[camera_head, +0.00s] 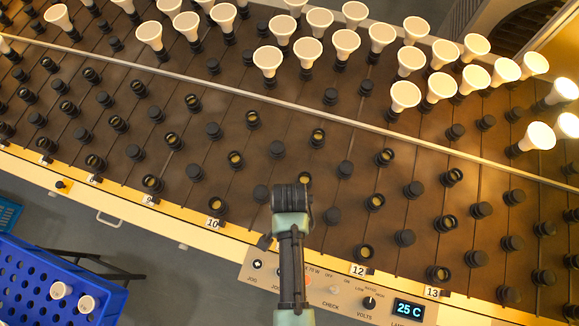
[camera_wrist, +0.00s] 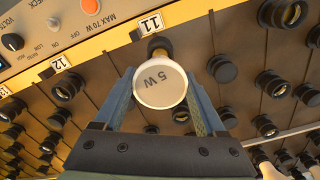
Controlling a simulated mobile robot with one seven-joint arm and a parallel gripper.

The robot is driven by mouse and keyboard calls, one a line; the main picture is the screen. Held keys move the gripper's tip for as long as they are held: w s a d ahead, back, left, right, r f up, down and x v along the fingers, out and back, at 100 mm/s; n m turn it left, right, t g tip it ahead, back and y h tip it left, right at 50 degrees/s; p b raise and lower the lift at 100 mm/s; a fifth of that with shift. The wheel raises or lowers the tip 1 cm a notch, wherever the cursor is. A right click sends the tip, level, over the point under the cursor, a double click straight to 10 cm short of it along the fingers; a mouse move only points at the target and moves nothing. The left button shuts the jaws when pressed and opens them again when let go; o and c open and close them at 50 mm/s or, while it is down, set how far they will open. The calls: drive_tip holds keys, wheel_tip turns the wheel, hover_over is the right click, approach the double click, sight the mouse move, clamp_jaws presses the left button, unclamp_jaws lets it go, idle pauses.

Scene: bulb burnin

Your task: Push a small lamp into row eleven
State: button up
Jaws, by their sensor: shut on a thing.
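A small lamp (camera_wrist: 160,86) with a round white face marked "5 W" sits between the two fingers of my gripper (camera_wrist: 161,78) in the wrist view. The fingers are shut on its sides. The lamp's base points toward a dark socket (camera_wrist: 159,44) just below the row 11 label (camera_wrist: 151,23). I cannot tell whether the base is touching or inside that socket. In the head view my arm and wrist cover the lamp, the fingers and the row 11 label, between labels 10 (camera_head: 213,223) and 12 (camera_head: 358,270).
Sockets fill the sloping brown board (camera_head: 270,150), some dark, some with yellowish centres. Larger lamps (camera_head: 307,50) stand beyond a metal rail (camera_head: 230,93). A blue crate (camera_head: 30,262) at lower left holds two small lamps (camera_head: 60,290). A control panel (camera_head: 335,291) lies along the front edge.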

drive_tip(key=shift+f+b, duration=1)
drive_tip(key=shift+f, duration=0.6)
drive_tip(key=o, duration=1.3)
wheel_tip(320, 180, up, 13)
drive_tip(key=shift+r, duration=0.1)
